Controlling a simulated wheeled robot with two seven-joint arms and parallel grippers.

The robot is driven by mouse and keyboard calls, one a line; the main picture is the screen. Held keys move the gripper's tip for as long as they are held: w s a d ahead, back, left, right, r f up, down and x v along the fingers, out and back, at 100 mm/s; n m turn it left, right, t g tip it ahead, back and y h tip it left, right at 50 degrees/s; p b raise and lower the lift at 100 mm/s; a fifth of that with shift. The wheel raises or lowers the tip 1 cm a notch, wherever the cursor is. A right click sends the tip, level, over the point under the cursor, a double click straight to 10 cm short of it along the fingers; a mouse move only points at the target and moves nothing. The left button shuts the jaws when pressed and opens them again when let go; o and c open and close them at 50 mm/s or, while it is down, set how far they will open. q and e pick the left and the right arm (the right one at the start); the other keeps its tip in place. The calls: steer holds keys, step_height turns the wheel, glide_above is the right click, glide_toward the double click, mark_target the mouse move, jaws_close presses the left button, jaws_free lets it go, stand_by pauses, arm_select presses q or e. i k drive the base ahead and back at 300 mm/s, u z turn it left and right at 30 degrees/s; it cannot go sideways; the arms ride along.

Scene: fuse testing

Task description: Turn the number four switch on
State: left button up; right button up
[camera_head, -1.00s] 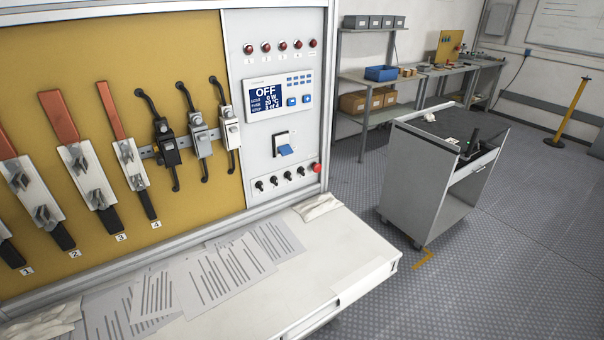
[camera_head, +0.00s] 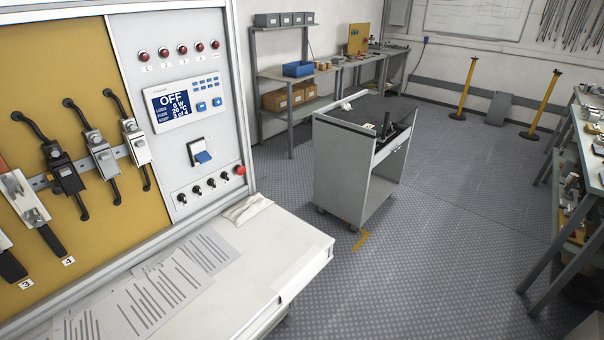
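The upright test panel (camera_head: 180,60) stands at the left. A row of small black toggle switches (camera_head: 196,190) runs along its lower part, ending at a red button (camera_head: 240,170) on the right. I cannot read numbers beside these toggles, and their positions are too small to tell. The display (camera_head: 180,103) reads OFF. Neither of my grippers is in view.
A white bench top (camera_head: 265,260) with printed sheets (camera_head: 150,295) and a cloth (camera_head: 247,208) juts out below the panel. A grey cart (camera_head: 340,170) stands to the right. Shelves with parts (camera_head: 575,190) line the right edge. The floor between is clear.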

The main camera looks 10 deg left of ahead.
mark_target(224, 175)
steer(key=z, duration=1.1)
steer(key=i, duration=2.45)
steer(key=u, duration=2.05)
